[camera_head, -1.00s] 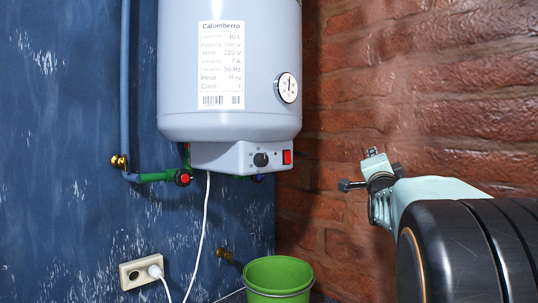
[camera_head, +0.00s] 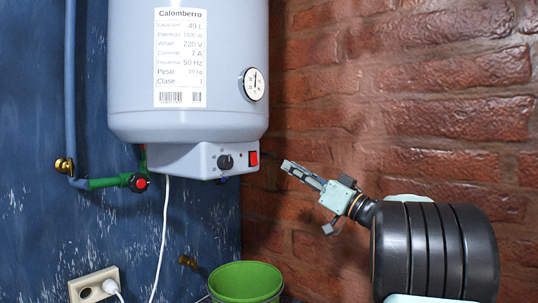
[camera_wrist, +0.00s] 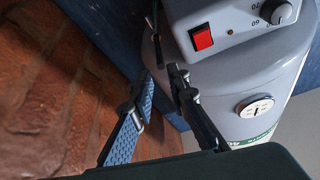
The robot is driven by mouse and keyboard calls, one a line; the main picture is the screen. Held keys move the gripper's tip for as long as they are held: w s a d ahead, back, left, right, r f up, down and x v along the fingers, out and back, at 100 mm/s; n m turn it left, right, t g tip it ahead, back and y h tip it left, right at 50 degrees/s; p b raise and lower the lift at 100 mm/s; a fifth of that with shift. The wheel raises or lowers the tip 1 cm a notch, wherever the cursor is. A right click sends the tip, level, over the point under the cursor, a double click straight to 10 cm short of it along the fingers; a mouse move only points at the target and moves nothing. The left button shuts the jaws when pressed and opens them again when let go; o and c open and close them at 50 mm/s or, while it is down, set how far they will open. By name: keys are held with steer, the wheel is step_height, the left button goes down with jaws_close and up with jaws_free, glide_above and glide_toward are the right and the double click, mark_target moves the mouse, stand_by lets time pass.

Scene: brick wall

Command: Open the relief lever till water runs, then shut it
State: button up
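The white water heater (camera_head: 188,70) hangs on the blue wall; its lower box has a dark knob and a red switch (camera_head: 253,158). Under it, a green pipe at the left carries a valve with a red-centred knob (camera_head: 139,182). A small dark blue fitting (camera_head: 222,180) shows under the box at the right. I cannot tell which part is the relief lever; no running water shows. My gripper (camera_head: 286,166) is right of the box, pointing at it, apart from it. In the wrist view its fingers (camera_wrist: 161,76) are spread and empty; a thin dark piece (camera_wrist: 158,50) lies beyond them.
A brick wall (camera_head: 440,120) runs close along the right, behind my arm. A green bucket (camera_head: 246,284) stands below the heater. A white cable (camera_head: 164,230) hangs down near a wall socket (camera_head: 88,288).

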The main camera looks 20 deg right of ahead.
mark_target(270, 155)
steer(key=p+x, duration=0.2)
steer(key=x, duration=0.7)
steer(key=shift+c, duration=0.7)
jaws_close()
